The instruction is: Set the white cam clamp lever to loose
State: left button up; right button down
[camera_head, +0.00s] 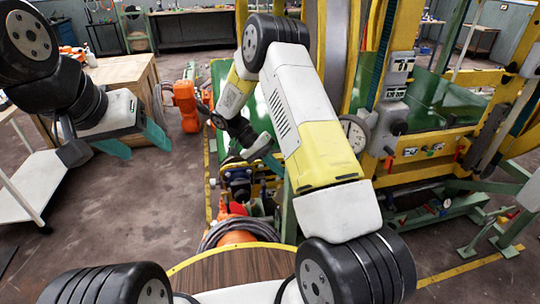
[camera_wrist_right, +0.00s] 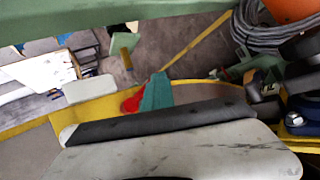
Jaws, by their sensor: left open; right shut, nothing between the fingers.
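I cannot single out the white cam clamp lever with certainty. Those fingertips are together with nothing held. In the head view my right forearm hides them. My left gripper (camera_head: 134,141) is open and empty at the left, over bare floor and far from the machine.
An orange drum with a coiled grey cable (camera_head: 240,232) stands low in front. A wooden bench (camera_head: 122,72) and a white table (camera_head: 38,185) stand at the left. Floor between left bench and machine is partly free.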

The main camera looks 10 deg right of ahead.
jog(key=shift+s, duration=0.25)
jog(key=shift+r, duration=0.15)
jog(key=shift+d+r, duration=0.1)
jog(key=shift+r, duration=0.6)
jog(key=shift+w, duration=0.1)
